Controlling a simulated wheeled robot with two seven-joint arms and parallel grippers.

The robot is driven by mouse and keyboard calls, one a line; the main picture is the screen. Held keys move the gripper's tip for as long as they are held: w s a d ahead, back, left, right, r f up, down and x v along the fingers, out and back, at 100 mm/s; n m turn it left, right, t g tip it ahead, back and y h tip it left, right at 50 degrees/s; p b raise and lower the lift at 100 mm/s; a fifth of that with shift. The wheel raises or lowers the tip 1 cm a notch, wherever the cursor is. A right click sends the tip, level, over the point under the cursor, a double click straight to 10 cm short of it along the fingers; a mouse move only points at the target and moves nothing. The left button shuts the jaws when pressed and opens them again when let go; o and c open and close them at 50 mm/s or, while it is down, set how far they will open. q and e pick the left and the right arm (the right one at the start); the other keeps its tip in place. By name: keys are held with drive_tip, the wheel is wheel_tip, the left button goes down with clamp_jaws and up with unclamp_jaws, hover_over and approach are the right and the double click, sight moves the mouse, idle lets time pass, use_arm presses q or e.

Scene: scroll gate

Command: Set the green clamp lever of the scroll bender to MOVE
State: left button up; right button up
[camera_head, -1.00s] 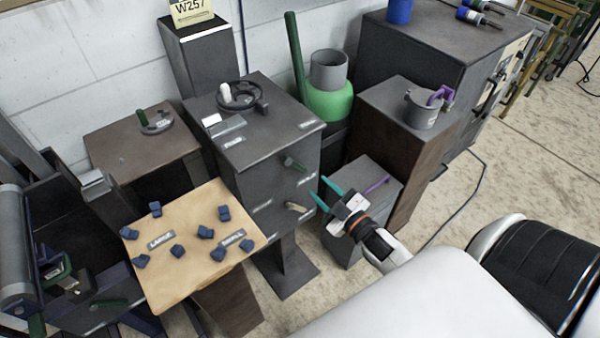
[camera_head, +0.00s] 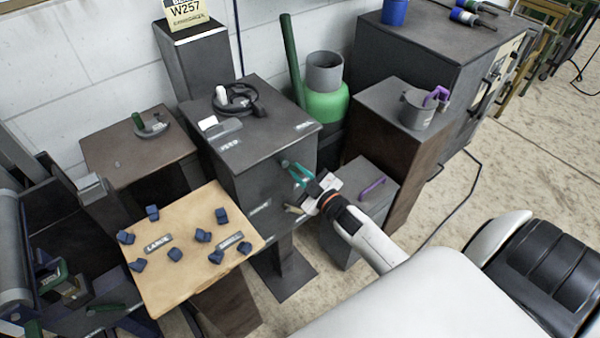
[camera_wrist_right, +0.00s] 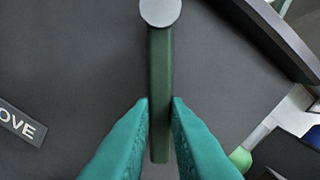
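The green clamp lever (camera_head: 286,164) is on the front face of the dark scroll bender cabinet (camera_head: 240,180). In the right wrist view the lever (camera_wrist_right: 160,90) hangs from a grey round pivot (camera_wrist_right: 160,12) and points toward the bottom of the picture. A MOVE plate (camera_wrist_right: 20,124) is to its left, apart from the lever. My right gripper (camera_head: 298,170) has its teal fingers at the lever. In the wrist view the fingers (camera_wrist_right: 160,105) lie close along both sides of the lever's free end, closed on it. My left gripper is not in view.
A tan lever (camera_head: 293,209) sits lower on the same face, near my right gripper. A low grey box (camera_head: 360,195) with a purple handle stands to the right. A wooden-topped table (camera_head: 170,280) with several blue blocks stands at the left front.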

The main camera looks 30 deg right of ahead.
sight(268, 178)
clamp_jaws()
drive_tip(key=shift+a, duration=0.1)
drive_tip(key=a+m+p, duration=0.1)
drive_tip(key=m, duration=0.2)
drive_tip(key=shift+a+f+m+p, duration=0.3)
drive_tip(key=shift+a+f+p, duration=0.05)
drive_tip(key=shift+p, duration=0.05)
drive_tip(key=a+m, duration=0.1)
drive_tip(key=m, duration=0.1)
drive_tip(key=a+m+p, duration=0.1)
drive_tip(key=shift+s+f+m, duration=0.1)
drive_tip(key=shift+s+m, duration=0.05)
drive_tip(key=shift+m, duration=0.25)
drive_tip(key=a+m+p, duration=0.2)
drive_tip(key=m, duration=0.1)
drive_tip(key=shift+s, duration=0.1)
drive_tip(key=shift+a+r+m+p, duration=0.25)
drive_tip(key=shift+a+m, duration=0.15)
drive_tip(key=shift+m, duration=0.5)
drive_tip(key=shift+a+r+m+p, duration=0.2)
drive_tip(key=shift+a+m, duration=0.15)
drive_tip(key=shift+m, duration=0.55)
drive_tip(key=o, duration=0.6)
unclamp_jaws()
